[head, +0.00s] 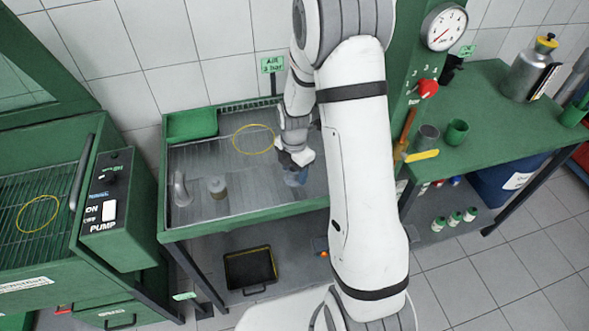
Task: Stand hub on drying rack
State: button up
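My gripper (295,166) hangs over the right part of a grey metal-topped bench (240,196). Its fingers are small and partly hidden, so I cannot tell whether they are open or shut. A bluish patch shows just below them; I cannot tell if it is a held part or a reflection. A short grey cylinder with a tan top (217,187), possibly the hub, stands on the bench left of my gripper. A slatted area marked by a yellow ring (236,148), possibly the drying rack, lies at the back of the bench.
A bent grey pipe (181,189) stands at the bench's left end, and a green tray (191,124) at its back left. A green washer cabinet (125,215) with a wire grate is at the left. A green table (485,120) with a cup and metal bottle is at the right.

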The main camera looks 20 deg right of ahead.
aim_at(294, 169)
notch_tip(294, 169, up, 12)
jog(key=b, duration=0.1)
jog(key=s+r+m+t, duration=0.1)
jog(key=s+r+m, duration=0.5)
jog(key=s+m, duration=0.4)
jog(key=s+r+m+t, duration=0.2)
jog(key=s+r+m, duration=0.3)
jog(key=s+m, duration=0.6)
jog(key=shift+a+r+m, duration=0.3)
jog(key=shift+r+m, duration=0.1)
jog(key=shift+m, duration=0.8)
jog(key=shift+w, duration=0.1)
